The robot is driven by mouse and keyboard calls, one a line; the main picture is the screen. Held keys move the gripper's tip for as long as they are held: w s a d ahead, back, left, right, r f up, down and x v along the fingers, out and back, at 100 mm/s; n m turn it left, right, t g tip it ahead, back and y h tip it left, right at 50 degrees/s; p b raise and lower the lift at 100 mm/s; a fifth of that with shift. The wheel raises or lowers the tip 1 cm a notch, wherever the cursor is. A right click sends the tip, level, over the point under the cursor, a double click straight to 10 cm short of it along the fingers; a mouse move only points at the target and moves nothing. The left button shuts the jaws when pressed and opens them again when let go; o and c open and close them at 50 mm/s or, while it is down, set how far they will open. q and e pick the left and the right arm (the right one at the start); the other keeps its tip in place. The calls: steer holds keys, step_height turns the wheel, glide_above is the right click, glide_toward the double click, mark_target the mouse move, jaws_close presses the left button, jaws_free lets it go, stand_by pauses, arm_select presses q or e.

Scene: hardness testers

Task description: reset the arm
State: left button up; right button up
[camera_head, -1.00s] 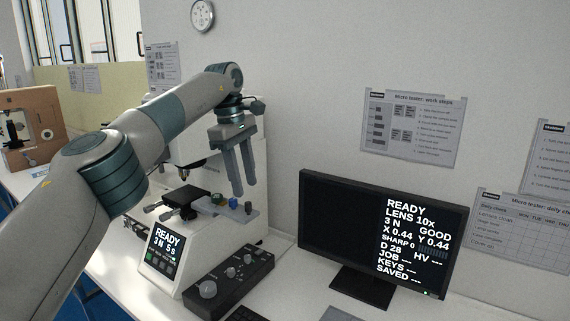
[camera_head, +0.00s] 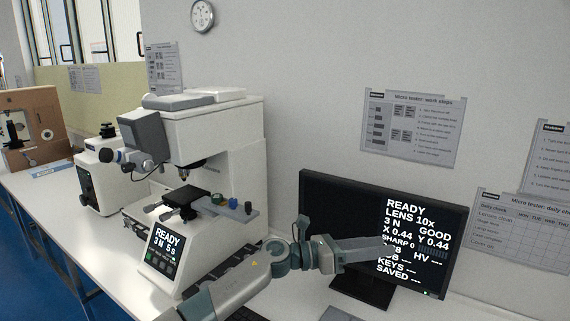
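My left arm comes in low from the bottom edge, in front of the tester. My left gripper (camera_head: 378,248) points right, level, in front of the monitor (camera_head: 320,205) and covers a few of its lower text lines. Its fingers show nearly edge-on, so the gap between them cannot be made out. I see nothing held in it. The white hardness tester (camera_head: 236,150) stands clear to the left, with its dark stage (camera_head: 183,197) and its small screen (camera_head: 163,249) reading READY. My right gripper is out of view.
My arm hides most of the control box in front. A keyboard (camera_head: 243,314) lies at the bottom edge. Posters and a clock (camera_head: 202,16) hang on the wall.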

arm_select(q)
steer(key=a+f+n+t+y, duration=0.4)
steer(key=a+n+t, duration=0.4)
steer(key=n, duration=0.5)
steer(key=a+f+n+t+y, duration=0.4)
steer(key=a+n+t, duration=0.3)
steer(key=n, duration=0.6)
steer(key=s+a+f+n+g+y, duration=0.1)
steer(key=s+a+f+n+y, duration=0.2)
steer(key=a+f+n+y, duration=0.25)
steer(key=s+a+f+n+g+y, duration=0.1)
steer(key=s+a+f+n+y, duration=0.1)
steer(key=s+a+f+n, duration=0.4)
steer(key=s+a+f+n+g+y, duration=0.2)
steer(key=s+a+f+n+g, duration=0.35)
steer(key=s+a+f, duration=0.65)
steer(key=s+a+f+n+g, duration=0.2)
steer(key=s+a+g, duration=0.1)
steer(key=s, duration=0.9)
steer(key=s+a+f+n+g, duration=0.2)
steer(key=s+g, duration=0.1)
steer(key=s, duration=0.8)
step_height(320, 180, down, 30)
steer(key=s+g+b, duration=0.2)
steer(key=s+a+f, duration=0.3)
steer(key=s+f, duration=1.5)
steer(key=shift+a+f+g+y+b, duration=0.2)
steer(key=shift+f+g+y+b, duration=0.15)
steer(key=shift+b, duration=0.1)
